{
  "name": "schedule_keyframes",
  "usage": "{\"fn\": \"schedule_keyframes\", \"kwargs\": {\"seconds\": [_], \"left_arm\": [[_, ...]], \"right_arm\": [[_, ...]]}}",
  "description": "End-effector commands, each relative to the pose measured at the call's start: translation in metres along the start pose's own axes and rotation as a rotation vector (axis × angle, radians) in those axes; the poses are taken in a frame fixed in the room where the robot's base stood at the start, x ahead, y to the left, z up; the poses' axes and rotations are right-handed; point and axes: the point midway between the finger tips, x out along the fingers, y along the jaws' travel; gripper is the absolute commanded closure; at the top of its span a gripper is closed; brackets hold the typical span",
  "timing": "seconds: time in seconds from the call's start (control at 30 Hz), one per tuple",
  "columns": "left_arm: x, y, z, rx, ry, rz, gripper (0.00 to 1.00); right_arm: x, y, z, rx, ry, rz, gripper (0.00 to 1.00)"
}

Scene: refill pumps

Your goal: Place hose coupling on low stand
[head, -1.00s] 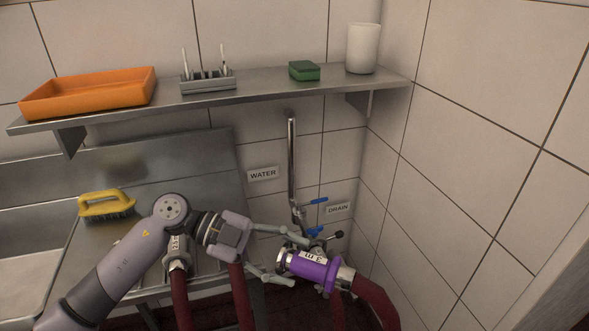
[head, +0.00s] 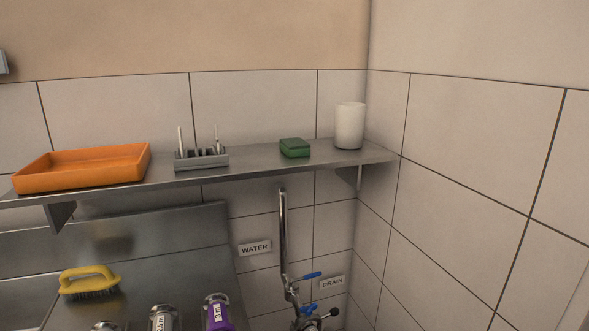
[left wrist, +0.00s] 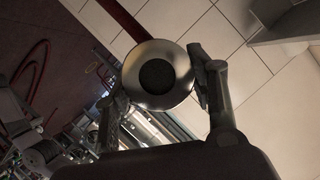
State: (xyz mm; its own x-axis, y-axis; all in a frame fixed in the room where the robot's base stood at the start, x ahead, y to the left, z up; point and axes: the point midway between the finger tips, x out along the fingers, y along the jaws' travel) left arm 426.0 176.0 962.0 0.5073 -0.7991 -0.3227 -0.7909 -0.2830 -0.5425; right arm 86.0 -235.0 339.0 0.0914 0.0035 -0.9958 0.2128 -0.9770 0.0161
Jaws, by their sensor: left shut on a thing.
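In the left wrist view my left gripper (left wrist: 155,78) is shut on a hose coupling (left wrist: 160,48), seen end-on as a wide silver ring with a dark round middle between the two fingers. Its body and hose are hidden behind the ring. My arms and the held coupling do not show in the head view now. A purple coupling (head: 217,314) marked 3 m stands upright at the bottom edge of the head view, beside a silver coupling (head: 164,318) with a white label. I cannot make out the low stand.
The wall shelf holds an orange tray (head: 82,168), a grey rack (head: 202,160), a green sponge (head: 295,148) and a white cup (head: 349,126). A yellow brush (head: 89,281) lies below.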

Motion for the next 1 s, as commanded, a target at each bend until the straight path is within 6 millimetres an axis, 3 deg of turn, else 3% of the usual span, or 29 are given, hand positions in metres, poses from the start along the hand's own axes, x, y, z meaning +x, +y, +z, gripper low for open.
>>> {"fn": "schedule_keyframes", "kwargs": {"seconds": [0.2, 0.67, 1.0], "left_arm": [[-0.014, 0.002, 0.006, -0.017, -0.027, -0.046, 0.99], [-0.013, 0.001, 0.004, -0.012, -0.019, -0.035, 0.99], [0.015, -0.001, -0.039, 0.07, 0.11, 0.151, 0.99]], "right_arm": [[0.0, 0.0, 0.0, 0.0, 0.0, 0.0, 0.33], [0.0, 0.0, 0.0, 0.0, 0.001, 0.0, 0.33], [0.0, 0.0, 0.0, 0.0, 0.001, 0.0, 0.33]]}}
